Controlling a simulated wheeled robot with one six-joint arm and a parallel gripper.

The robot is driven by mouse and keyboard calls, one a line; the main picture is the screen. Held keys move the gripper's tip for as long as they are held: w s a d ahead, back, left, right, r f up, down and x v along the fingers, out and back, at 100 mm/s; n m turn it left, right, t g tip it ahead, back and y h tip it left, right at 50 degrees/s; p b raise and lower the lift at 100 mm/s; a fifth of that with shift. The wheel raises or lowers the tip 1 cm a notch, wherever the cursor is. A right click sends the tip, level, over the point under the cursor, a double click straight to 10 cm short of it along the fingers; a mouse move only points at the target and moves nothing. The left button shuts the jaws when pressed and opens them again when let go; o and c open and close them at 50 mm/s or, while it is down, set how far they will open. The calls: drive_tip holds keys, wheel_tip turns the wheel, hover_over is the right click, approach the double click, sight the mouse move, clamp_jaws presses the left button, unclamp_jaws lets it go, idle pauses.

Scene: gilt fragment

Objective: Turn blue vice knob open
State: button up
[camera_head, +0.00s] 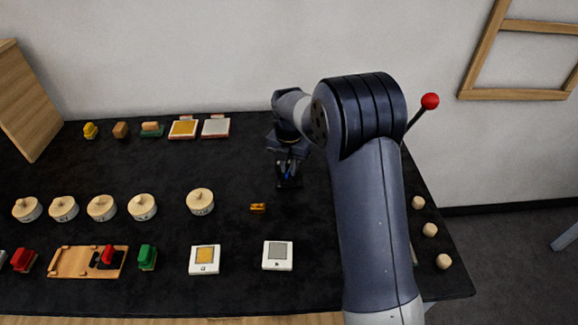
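My gripper (288,183) points down over the dark table right of the middle, beneath my bent arm. A small blue part (287,171) shows between or just behind its fingers. It may be the blue vice knob, but it is too small and too covered to be sure. The vice body is not clearly visible; my gripper and wrist hide that spot. I cannot tell whether the fingers are open or shut, or whether they touch the blue part.
A small orange piece (258,208) lies left of my gripper. Two white square devices (205,259) (277,255) sit in front. A red-tipped lever (430,101) rises behind my arm. Wooden balls (430,230) lie at the right edge.

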sight(289, 170)
drive_tip(key=o, duration=0.3)
drive_tip(key=shift+o, duration=0.2)
wheel_tip(289, 170, up, 11)
drive_tip(key=shift+b, duration=0.4)
drive_tip(key=shift+f, duration=0.2)
wheel_tip(289, 170, down, 11)
drive_tip(key=shift+r+p, duration=0.1)
drive_tip(key=shift+p, duration=0.3)
drive_tip(key=shift+m, duration=0.3)
drive_tip(key=shift+r, duration=0.15)
